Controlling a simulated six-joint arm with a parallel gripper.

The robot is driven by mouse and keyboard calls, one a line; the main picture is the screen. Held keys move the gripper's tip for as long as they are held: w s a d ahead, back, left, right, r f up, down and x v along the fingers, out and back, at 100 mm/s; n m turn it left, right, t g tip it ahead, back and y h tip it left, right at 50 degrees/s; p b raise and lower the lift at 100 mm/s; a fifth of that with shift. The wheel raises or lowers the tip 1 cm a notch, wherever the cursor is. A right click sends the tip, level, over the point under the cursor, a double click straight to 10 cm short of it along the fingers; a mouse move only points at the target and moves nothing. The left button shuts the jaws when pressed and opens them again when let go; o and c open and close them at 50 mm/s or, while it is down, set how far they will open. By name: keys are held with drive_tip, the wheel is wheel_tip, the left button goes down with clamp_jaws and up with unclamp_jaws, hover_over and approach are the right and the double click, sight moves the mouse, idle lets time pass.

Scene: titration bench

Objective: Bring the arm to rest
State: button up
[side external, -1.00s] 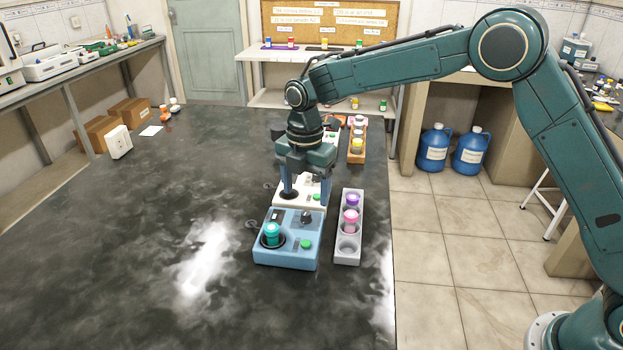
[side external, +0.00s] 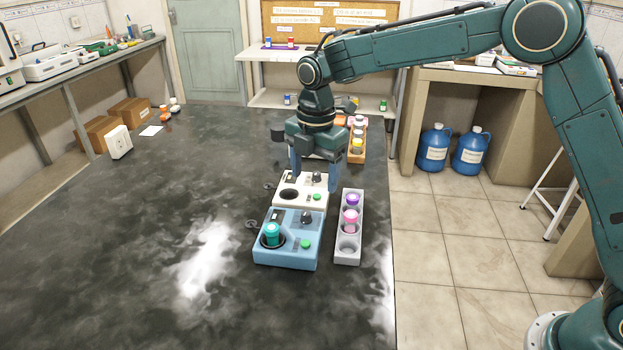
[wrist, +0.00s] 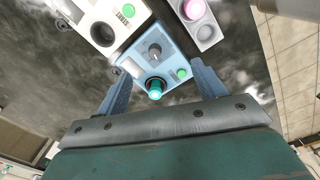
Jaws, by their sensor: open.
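My gripper (side external: 314,178) is open and empty, pointing down above the far part of the white device (side external: 312,199). In the wrist view its two fingers (wrist: 160,88) stand wide apart with nothing held between them. The blue device (side external: 272,257) stands in front of the white one, with a teal-capped vial (side external: 272,232) in its round well. In the wrist view the teal vial (wrist: 155,86) shows beyond the fingers. The white device's dark round well looks empty.
A grey rack (side external: 347,255) with purple- and pink-capped vials stands right of the devices. An orange rack (side external: 357,156) with several vials stands behind my gripper. The dark bench (side external: 130,240) is clear to the left. Blue jugs (side external: 433,150) stand on the floor.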

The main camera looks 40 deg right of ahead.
drive_tip(key=s+d+r+m+t, duration=0.1)
drive_tip(key=s+d+r+m, duration=0.4)
drive_tip(key=s+r, duration=0.25)
drive_tip(key=s+d+r+m+t, duration=0.2)
drive_tip(key=s+d+r+m, duration=0.3)
drive_tip(key=s, duration=0.4)
drive_tip(key=s+d+f+m+t, duration=0.1)
drive_tip(key=s+d+m, duration=0.1)
drive_tip(key=s+m, duration=0.3)
drive_tip(key=s+d+f+m+t, duration=0.1)
drive_tip(key=s+m, duration=0.5)
drive_tip(key=s, duration=0.6)
drive_tip(key=shift+d+m, duration=0.3)
drive_tip(key=shift+d, duration=0.05)
